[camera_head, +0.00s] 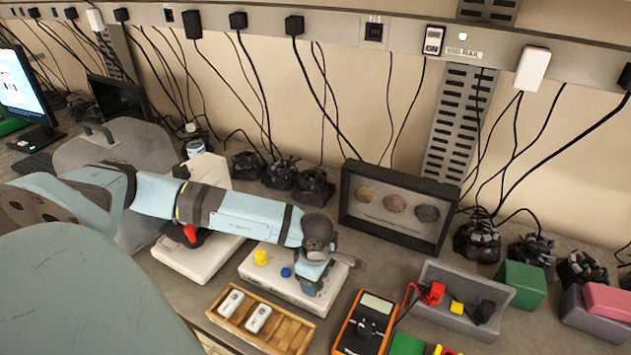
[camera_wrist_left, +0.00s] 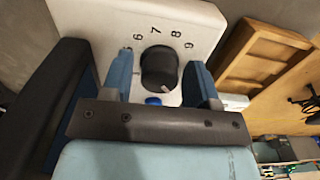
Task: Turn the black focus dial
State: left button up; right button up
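The black focus dial (camera_wrist_left: 159,68) sits on a white box (camera_wrist_left: 95,15) with the numbers 6, 7, 8 and 9 printed around it. A small pale mark shows on the dial's lower edge. My left gripper (camera_wrist_left: 160,60) is open, with one blue finger on each side of the dial and a narrow gap showing on both sides. In the head view my left gripper (camera_head: 312,280) points down over the right part of the white box (camera_head: 262,280), hiding the dial there. A blue button (camera_head: 286,272) and a yellow knob (camera_head: 261,257) are left of it. My right gripper is not in view.
A wooden tray (camera_head: 290,335) with white pieces lies in front of the box. An orange multimeter (camera_head: 364,325) and a grey bin (camera_head: 455,315) are to the right. A black display frame (camera_head: 350,215) with three stones stands behind. Cables hang along the wall.

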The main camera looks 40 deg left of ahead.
pick_arm(q)
jog(key=c, duration=0.6)
jog(key=shift+c, duration=0.2)
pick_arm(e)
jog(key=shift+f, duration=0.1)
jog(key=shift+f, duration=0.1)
pick_arm(q)
jog(key=shift+f+m+b, duration=0.2)
jog(key=shift+m+b, duration=0.6)
jog(key=shift+b, duration=0.25)
jog(key=m+b, duration=0.7)
jog(key=b, duration=0.2)
jog(key=shift+m, duration=0.3)
jog(key=shift+m+b, duration=0.3)
jog(key=shift+b, duration=0.1)
jog(key=shift+r+m+b, duration=0.15)
jog(key=shift+m+b, duration=0.8)
jog(key=shift+m, duration=0.05)
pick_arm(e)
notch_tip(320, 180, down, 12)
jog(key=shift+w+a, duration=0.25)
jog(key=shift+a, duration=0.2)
